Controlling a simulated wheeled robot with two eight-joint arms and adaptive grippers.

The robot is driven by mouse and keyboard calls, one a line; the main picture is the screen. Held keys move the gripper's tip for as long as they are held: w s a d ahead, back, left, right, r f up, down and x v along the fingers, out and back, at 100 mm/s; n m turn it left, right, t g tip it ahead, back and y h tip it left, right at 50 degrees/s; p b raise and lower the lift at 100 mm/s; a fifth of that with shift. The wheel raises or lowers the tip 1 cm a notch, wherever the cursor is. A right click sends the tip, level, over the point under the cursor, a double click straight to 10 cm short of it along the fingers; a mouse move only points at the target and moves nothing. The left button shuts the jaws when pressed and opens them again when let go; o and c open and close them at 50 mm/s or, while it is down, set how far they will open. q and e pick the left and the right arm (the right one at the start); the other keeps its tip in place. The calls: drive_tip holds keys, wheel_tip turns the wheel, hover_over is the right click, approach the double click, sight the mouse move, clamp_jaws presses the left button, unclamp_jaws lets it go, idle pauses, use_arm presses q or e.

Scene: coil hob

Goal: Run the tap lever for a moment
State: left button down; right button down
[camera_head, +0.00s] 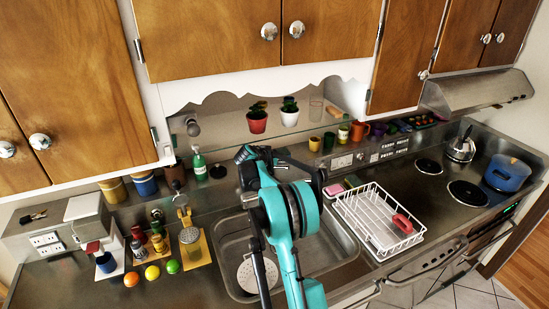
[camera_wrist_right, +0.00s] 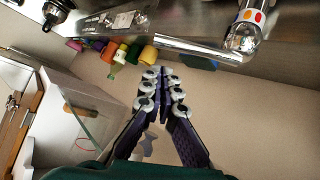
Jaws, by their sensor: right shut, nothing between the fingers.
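My right arm rises over the sink in the head view, and its dark gripper (camera_head: 248,155) is near the back wall. In the right wrist view the gripper (camera_wrist_right: 160,76) is shut and empty, its fingertips together. A chrome tap with a pipe (camera_wrist_right: 190,47) shows at the upper right of that view. Its end piece (camera_wrist_right: 248,22) carries red and yellow dots. The fingertips look apart from the pipe. Which part is the lever is not clear. In the head view I cannot make the tap out; my arm covers that area. My left gripper is not in view.
The steel sink (camera_head: 228,246) lies under my arm, with a white dish rack (camera_head: 352,212) to its right. Bottles, jars and fruit stand left of it. Potted plants (camera_head: 290,112), mugs and a glass line the back ledge. A blue pot (camera_head: 506,174) and kettle (camera_head: 461,148) stand on the hob.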

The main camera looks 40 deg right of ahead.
sight(285, 167)
drive_tip(key=shift+s+d+f, duration=0.1)
drive_tip(key=shift+d+f, duration=0.05)
drive_tip(key=shift+f, duration=0.4)
drive_tip(key=shift+s+d+f, duration=0.1)
drive_tip(key=shift+f, duration=0.45)
drive_tip(key=shift+s+d+f+b, duration=0.15)
drive_tip(key=shift+s+f+b, duration=0.1)
drive_tip(key=shift+f+b, duration=0.5)
drive_tip(key=shift+r, duration=0.2)
drive_tip(key=shift+r, duration=0.1)
